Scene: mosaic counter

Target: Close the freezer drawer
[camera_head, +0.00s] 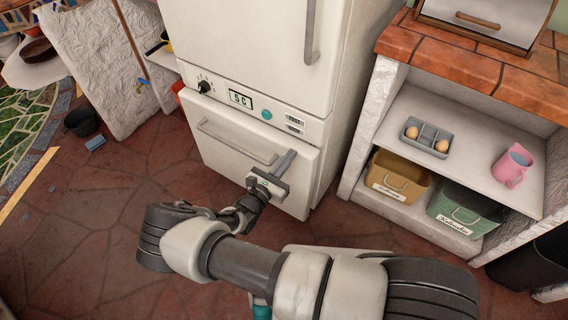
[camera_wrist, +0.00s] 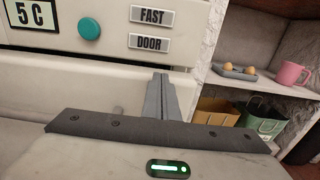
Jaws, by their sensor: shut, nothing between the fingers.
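The freezer drawer (camera_head: 222,150) is the white lower front of the fridge, with a long horizontal bar handle (camera_head: 236,141). My gripper (camera_head: 288,156) is at the right part of the drawer front, beside the handle's right end. In the wrist view its fingers (camera_wrist: 161,97) are together and empty, pointing at the drawer front (camera_wrist: 100,88). Whether the fingertips touch it I cannot tell.
The fridge panel (camera_head: 265,108) has a dial, a "5C" display and a teal button. To the right, a shelf unit (camera_head: 460,115) holds an egg tray (camera_head: 426,136), a pink jug (camera_head: 511,165) and two bins. A black pot (camera_head: 82,122) is on the floor at left.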

